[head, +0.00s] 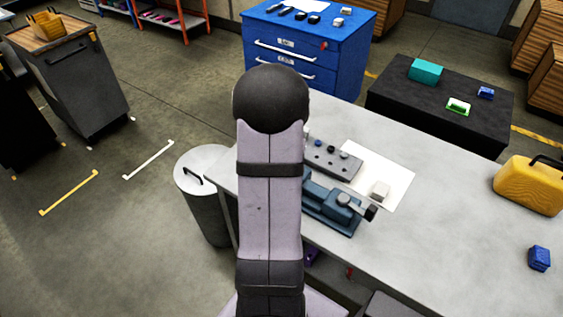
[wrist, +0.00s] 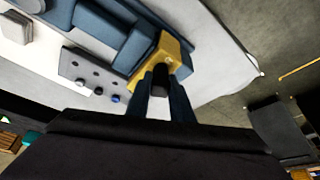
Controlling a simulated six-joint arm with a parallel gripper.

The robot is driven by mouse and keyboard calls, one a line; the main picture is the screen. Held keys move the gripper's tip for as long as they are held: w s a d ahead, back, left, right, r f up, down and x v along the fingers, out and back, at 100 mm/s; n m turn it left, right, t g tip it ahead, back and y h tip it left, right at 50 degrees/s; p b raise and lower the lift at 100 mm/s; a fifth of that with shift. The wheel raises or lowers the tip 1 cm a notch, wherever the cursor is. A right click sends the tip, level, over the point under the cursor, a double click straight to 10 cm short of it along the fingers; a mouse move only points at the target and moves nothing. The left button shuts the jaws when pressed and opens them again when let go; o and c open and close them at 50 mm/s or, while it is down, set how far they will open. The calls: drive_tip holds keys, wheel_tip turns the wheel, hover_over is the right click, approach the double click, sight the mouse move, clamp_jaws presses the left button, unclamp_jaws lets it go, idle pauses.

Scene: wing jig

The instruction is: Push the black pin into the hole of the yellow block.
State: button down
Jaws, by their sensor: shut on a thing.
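In the wrist view, the yellow block (wrist: 179,52) sits at the end of the blue vise (wrist: 110,28). My gripper (wrist: 160,92) is shut on the black pin (wrist: 159,78), whose dark end shows between the two fingers. The pin is right at the near side of the yellow block. The hole is hidden by the pin and fingers, so I cannot tell whether the pin's tip is in it. In the head view, my own arm hides the gripper, pin and yellow block; the vise (head: 337,208) shows to its right.
A grey rack (wrist: 76,62) with holes and several pegs stands beside the vise. A grey block (head: 380,190) lies on a white sheet (head: 397,174). The table (head: 440,235) between is clear.

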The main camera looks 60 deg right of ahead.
drive_tip(key=c, duration=1.5)
unclamp_jaws()
drive_tip(key=shift+r, duration=0.15)
drive_tip(key=shift+b+v, duration=0.85)
drive_tip(key=shift+v, duration=2.7)
wheel_tip(320, 180, up, 7)
drive_tip(key=p, duration=0.6)
